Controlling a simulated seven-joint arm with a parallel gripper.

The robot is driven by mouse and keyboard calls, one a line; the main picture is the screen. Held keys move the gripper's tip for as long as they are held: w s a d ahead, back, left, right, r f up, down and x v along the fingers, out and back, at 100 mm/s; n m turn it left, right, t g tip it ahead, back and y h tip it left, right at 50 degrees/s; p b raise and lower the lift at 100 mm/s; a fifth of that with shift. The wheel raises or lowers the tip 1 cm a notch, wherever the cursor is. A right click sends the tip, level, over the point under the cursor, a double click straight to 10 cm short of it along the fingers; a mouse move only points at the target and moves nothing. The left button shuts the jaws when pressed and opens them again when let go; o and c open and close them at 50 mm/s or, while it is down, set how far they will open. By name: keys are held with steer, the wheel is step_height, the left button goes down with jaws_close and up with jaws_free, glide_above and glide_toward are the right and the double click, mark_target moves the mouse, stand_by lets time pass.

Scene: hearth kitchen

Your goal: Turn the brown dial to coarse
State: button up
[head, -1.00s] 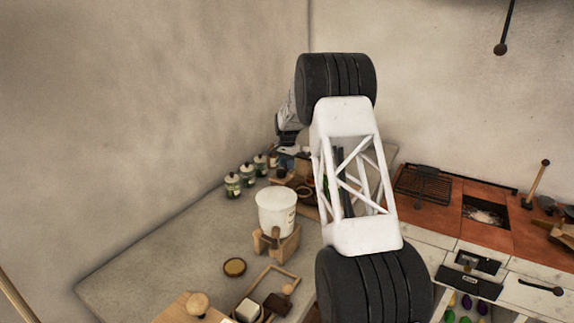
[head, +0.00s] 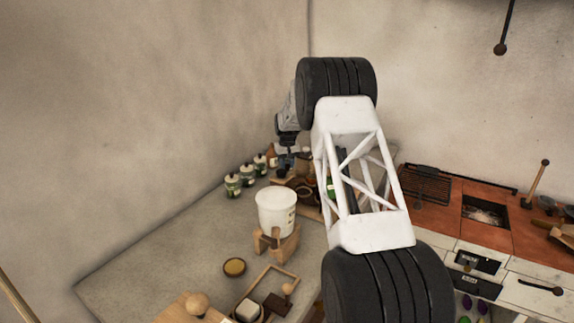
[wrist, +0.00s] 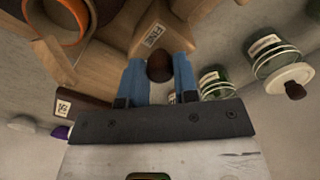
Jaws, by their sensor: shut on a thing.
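The brown dial (wrist: 159,68) is a dark round knob on the face of a wooden block (wrist: 150,25) that bears a small white label. In the wrist view my gripper (wrist: 158,72) has its blue fingers shut on the dial, one on each side. The label's print is too small to read, so I cannot tell the dial's setting. In the head view my gripper (head: 286,163) is small, at the far end of the counter beside the jars; the dial cannot be made out there.
Several lidded jars (head: 247,173) stand along the wall, close to my gripper; a green jar (wrist: 277,58) shows at right in the wrist view. A white tub (head: 276,212) on a wooden stand is nearer. The counter's left part (head: 165,258) is clear.

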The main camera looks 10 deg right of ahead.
mark_target(287, 164)
steer(key=n, duration=0.6)
stand_by(0.4)
steer(key=o, duration=0.9)
steer(key=shift+o, duration=0.2)
steer(key=shift+r, duration=0.1)
steer(key=shift+r, duration=3.85)
